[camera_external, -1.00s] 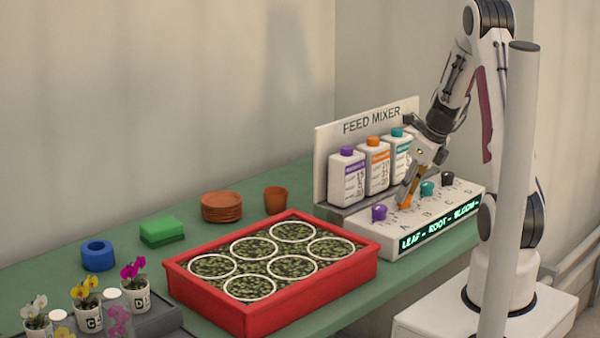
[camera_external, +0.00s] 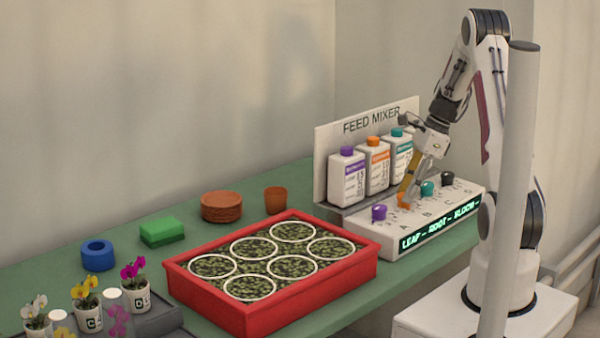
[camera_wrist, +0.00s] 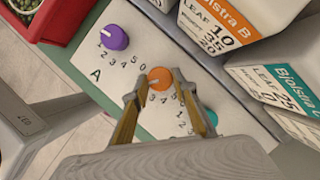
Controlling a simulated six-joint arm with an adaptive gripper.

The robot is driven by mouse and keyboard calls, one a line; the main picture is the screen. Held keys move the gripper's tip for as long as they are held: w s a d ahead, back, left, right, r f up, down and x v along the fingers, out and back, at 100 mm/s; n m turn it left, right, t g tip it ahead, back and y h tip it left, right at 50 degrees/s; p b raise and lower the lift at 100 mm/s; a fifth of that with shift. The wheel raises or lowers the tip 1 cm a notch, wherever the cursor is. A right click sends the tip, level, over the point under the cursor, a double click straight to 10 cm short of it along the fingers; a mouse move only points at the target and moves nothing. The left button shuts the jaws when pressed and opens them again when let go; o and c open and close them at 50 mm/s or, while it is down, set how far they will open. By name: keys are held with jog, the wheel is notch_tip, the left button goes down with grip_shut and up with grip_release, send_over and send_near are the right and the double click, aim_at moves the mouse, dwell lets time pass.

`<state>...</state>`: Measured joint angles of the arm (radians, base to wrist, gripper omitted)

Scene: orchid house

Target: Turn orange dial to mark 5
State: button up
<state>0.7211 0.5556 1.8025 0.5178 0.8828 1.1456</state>
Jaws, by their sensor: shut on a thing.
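The orange dial (camera_wrist: 159,78) is on the white panel of the feed mixer (camera_external: 437,228), between the purple dial (camera_wrist: 115,37) and the teal dial (camera_wrist: 211,116). It also shows in the external view (camera_external: 403,200), partly behind my fingers. My gripper (camera_wrist: 160,90) is shut on the orange dial, one finger on each side. A pale pointer line shows on the dial's top in the wrist view. The numbers around it are partly covered by the fingers, so I cannot tell which mark the pointer meets.
Feed bottles (camera_external: 377,166) stand just behind the dials. A black dial (camera_external: 447,179) is at the far right. A red tray (camera_external: 316,302) of plants lies left of the mixer. A grey post (camera_external: 510,190) stands in front of my arm.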

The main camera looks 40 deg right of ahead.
jog(key=shift+n+g, duration=0.3)
jog(key=shift+n, duration=0.5)
jog(key=o, duration=1.1)
